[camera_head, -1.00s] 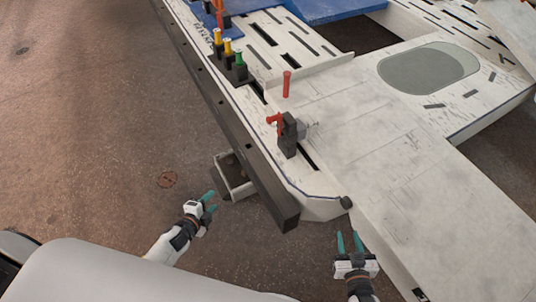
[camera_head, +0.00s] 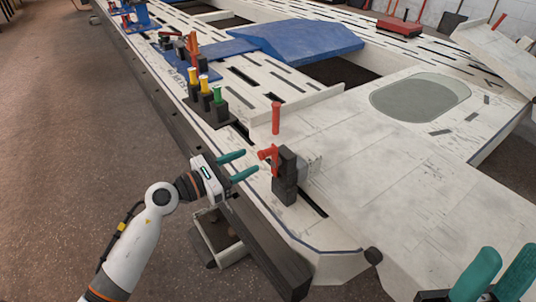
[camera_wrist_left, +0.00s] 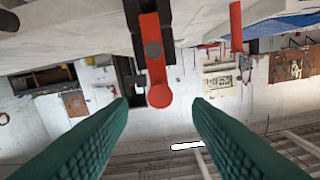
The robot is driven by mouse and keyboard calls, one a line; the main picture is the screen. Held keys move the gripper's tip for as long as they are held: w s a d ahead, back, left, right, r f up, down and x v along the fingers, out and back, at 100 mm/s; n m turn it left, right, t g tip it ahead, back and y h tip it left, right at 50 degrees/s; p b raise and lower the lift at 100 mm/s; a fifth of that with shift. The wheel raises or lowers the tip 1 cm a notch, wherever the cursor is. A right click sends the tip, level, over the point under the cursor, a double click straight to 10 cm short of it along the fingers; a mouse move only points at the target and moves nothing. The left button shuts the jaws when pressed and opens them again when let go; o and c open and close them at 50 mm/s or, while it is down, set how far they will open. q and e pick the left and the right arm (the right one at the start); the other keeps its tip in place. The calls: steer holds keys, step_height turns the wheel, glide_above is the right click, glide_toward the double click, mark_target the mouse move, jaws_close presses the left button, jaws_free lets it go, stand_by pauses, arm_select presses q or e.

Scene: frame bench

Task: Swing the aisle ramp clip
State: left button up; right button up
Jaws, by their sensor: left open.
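The ramp clip is a black block (camera_head: 285,178) with a red lever (camera_head: 268,154), standing on the white frame's near edge. My left gripper (camera_head: 250,164) is open just left of the lever, its teal fingertips pointing at it. In the left wrist view the red lever (camera_wrist_left: 156,62) hangs between and beyond the two open fingertips (camera_wrist_left: 160,103), apparently not gripped. My right gripper (camera_head: 508,252) is at the bottom right with its fingers apart and nothing seen between them.
A red upright peg (camera_head: 276,118) stands behind the clip. Yellow and green clamps (camera_head: 211,96) line the edge further up. A dark rail (camera_head: 262,240) runs along the bench side, with a grey bin (camera_head: 218,238) below. The white panel right of the clip is mostly clear.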

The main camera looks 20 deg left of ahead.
mark_target(259, 155)
arm_select(q)
steer(key=x, duration=0.7)
steer(key=shift+w+d+b, duration=0.2)
steer(key=shift+w+b, duration=0.1)
steer(key=shift+b, duration=0.05)
steer(key=shift+c, duration=0.6)
steer(key=c, duration=0.8)
steer(key=shift+c, duration=0.2)
